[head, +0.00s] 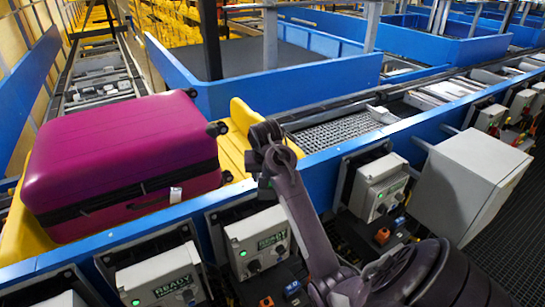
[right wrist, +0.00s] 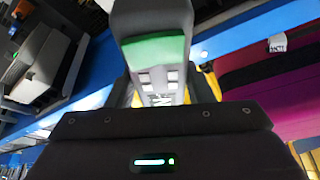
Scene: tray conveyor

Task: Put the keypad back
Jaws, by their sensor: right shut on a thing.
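My right gripper (head: 268,150) is over the yellow tray's edge beside the magenta suitcase, above the blue conveyor rail. In the right wrist view it is shut on the keypad (right wrist: 158,82), a pale grey device with a green band and several light buttons. The keypad sticks out away from the palm, and its lower end is hidden by the gripper body. I cannot make out the keypad clearly in the head view. My left gripper is not in view.
The magenta suitcase (head: 120,150) lies in the yellow tray (head: 236,148) on the conveyor. Grey control boxes with green READY displays (head: 258,243) line the near side of the blue rail (head: 325,175). A larger grey box (head: 470,185) stands at the right.

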